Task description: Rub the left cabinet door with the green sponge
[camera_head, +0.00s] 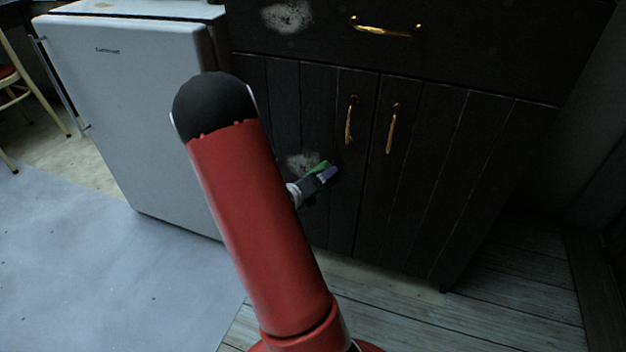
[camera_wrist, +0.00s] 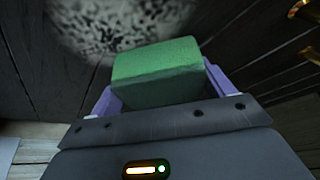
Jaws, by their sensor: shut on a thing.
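The green sponge (camera_wrist: 158,72) is held between the purple fingers of my gripper (camera_wrist: 160,92) in the wrist view. In the head view the sponge (camera_head: 320,167) shows as a small green patch at my gripper (camera_head: 326,176), in front of the left cabinet door (camera_head: 284,100). The door is dark planked wood with a gold handle (camera_head: 350,122). A pale, speckled stain (camera_head: 301,160) is on the door, beside the sponge. It also fills the upper part of the wrist view (camera_wrist: 110,28). I cannot tell whether the sponge touches the door. My red arm hides part of the door.
The right cabinet door (camera_head: 425,165) has its own gold handle (camera_head: 392,128). Above is a drawer (camera_head: 480,45) with a gold pull (camera_head: 385,28) and another pale stain (camera_head: 288,16). A white fridge (camera_head: 130,110) stands to the left. The floor (camera_head: 100,270) in front is clear.

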